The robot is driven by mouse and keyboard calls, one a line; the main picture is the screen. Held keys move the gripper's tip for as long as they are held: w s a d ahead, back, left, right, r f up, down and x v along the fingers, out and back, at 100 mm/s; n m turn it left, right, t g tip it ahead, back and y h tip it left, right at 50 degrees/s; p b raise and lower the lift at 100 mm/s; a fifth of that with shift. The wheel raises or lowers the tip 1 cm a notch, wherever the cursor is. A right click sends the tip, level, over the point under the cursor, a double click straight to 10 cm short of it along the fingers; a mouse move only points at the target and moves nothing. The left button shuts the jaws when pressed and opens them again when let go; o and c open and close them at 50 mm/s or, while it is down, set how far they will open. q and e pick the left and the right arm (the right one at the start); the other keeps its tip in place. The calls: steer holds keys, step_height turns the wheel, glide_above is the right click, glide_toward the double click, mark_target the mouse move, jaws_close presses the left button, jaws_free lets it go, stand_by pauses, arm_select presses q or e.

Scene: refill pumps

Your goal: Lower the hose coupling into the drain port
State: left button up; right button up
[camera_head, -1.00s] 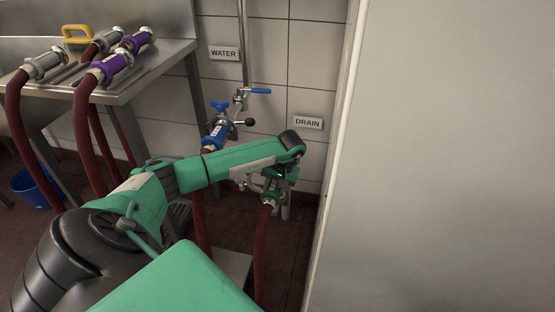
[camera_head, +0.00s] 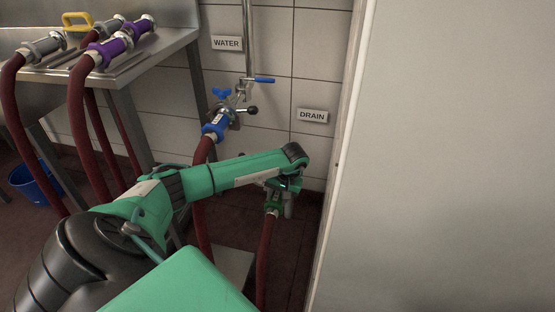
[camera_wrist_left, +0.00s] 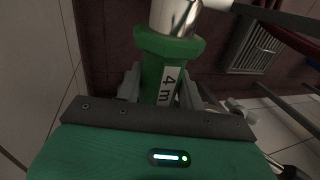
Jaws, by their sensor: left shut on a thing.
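My left gripper (camera_head: 281,188) points down in front of the wall below the DRAIN sign (camera_head: 312,115). It is shut on the green hose coupling (camera_head: 274,204), with a dark red hose (camera_head: 265,255) hanging below it. In the left wrist view, the two grey fingers flank the green coupling (camera_wrist_left: 170,60), which has a "4 m" label and a bright metal end (camera_wrist_left: 175,15). The drain port is largely hidden behind the gripper; grey pipework shows close beside the coupling. I cannot tell whether they touch. My right gripper is out of view.
A blue coupling (camera_head: 213,128) sits on the water valve beneath the WATER sign (camera_head: 227,43). A steel bench (camera_head: 110,75) at left holds several hose couplings. A pale wall (camera_head: 450,150) closes off the right. A floor grate (camera_wrist_left: 250,47) shows in the wrist view.

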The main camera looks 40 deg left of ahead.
arm_select(q)
steer(key=shift+f, duration=0.25)
steer(key=shift+f, duration=0.15)
stand_by(0.4)
steer(key=o, duration=1.4)
steer(key=shift+c, duration=0.2)
